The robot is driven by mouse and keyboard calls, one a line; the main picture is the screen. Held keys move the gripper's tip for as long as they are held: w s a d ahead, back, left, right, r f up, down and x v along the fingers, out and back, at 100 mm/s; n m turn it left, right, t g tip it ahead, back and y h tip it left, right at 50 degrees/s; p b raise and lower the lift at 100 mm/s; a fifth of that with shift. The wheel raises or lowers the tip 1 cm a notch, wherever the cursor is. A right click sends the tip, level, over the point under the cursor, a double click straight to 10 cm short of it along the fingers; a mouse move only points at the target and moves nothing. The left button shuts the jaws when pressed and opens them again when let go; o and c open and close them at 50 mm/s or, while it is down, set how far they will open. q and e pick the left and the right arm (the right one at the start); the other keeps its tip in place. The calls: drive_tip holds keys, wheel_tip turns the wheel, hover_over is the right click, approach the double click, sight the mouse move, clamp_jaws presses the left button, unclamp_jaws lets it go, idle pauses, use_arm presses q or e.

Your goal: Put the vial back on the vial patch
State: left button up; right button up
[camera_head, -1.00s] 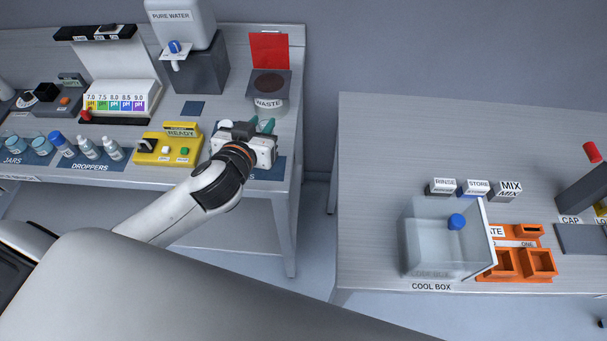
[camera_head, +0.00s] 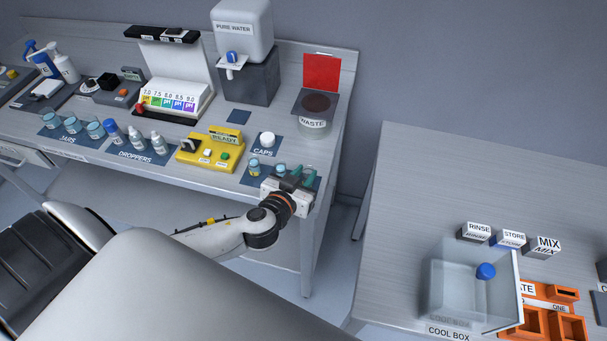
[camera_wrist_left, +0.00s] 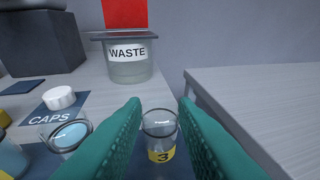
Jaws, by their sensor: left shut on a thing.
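My left gripper (camera_head: 302,174) has teal fingers and is over the right part of the dark blue vial patch (camera_head: 247,180), at the bench's front right. In the left wrist view its fingers (camera_wrist_left: 160,118) are shut on a clear vial (camera_wrist_left: 160,133) with a yellow label marked 3. The vial is upright; its base is low in the picture, and I cannot tell whether it touches the patch. Another vial (camera_head: 254,166) with bluish liquid stands on the patch to the left, also seen in the left wrist view (camera_wrist_left: 68,136). My right gripper is not in view.
A white cap (camera_head: 267,139) sits on the caps patch behind. The waste container (camera_head: 312,124) stands at the back right. A yellow device (camera_head: 205,155) is to the left. The bench's right edge is close, with a gap before the second table (camera_head: 420,190).

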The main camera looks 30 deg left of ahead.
use_arm(q)
drive_tip(key=o, duration=1)
drive_tip(key=shift+f, duration=0.1)
drive_tip(key=shift+o, duration=0.2)
